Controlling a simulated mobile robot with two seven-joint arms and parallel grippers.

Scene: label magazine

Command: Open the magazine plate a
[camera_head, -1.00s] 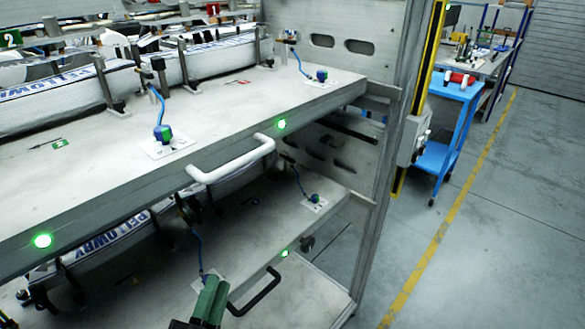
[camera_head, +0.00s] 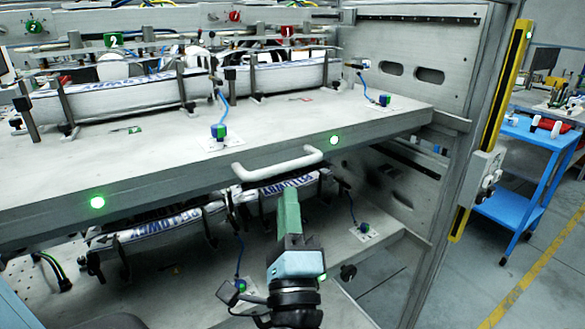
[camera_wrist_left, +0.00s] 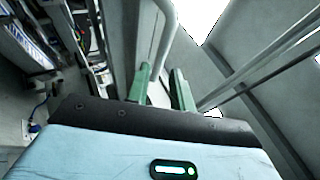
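The upper magazine plate (camera_head: 175,168) is a thick grey shelf with green lights on its front edge. A white bar handle (camera_head: 278,165) stands out from that edge. My left gripper (camera_head: 288,195), with green fingers, points up just below the handle in the head view. In the left wrist view, the two fingers (camera_wrist_left: 160,88) are apart, and the white handle (camera_wrist_left: 165,40) shows beyond and between their tips. I cannot tell whether they touch it. The lower plate (camera_head: 340,262) lies underneath; my left arm partly covers it. My right gripper is not in view. No plate letter is readable.
Label rolls (camera_head: 130,95) in holders stand on the upper plate, with blue cables and connectors (camera_head: 218,131). A yellow-edged post (camera_head: 495,120) rises at the right of the rack. A blue cart (camera_head: 530,160) stands beyond it. The floor (camera_head: 545,285) at right is clear.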

